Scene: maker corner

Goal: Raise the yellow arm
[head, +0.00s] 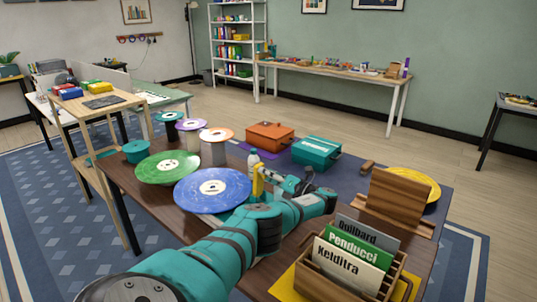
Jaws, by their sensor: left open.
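A small upright yellow piece (258,181), which looks like the yellow arm, stands at the right edge of a large blue disc (205,198) on the brown table. My left arm reaches in from the bottom left and bends back at the wrist. My left gripper (277,180) is open, its fingers just right of the yellow piece. I cannot tell whether they touch it. My right gripper is not in view.
A green disc (168,167) and smaller discs on stands are at the left. A white bottle (254,160) stands just behind the yellow piece. An orange box (270,136) and teal box (316,152) are behind. A wooden rack (345,275) and yellow disc (413,181) are right.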

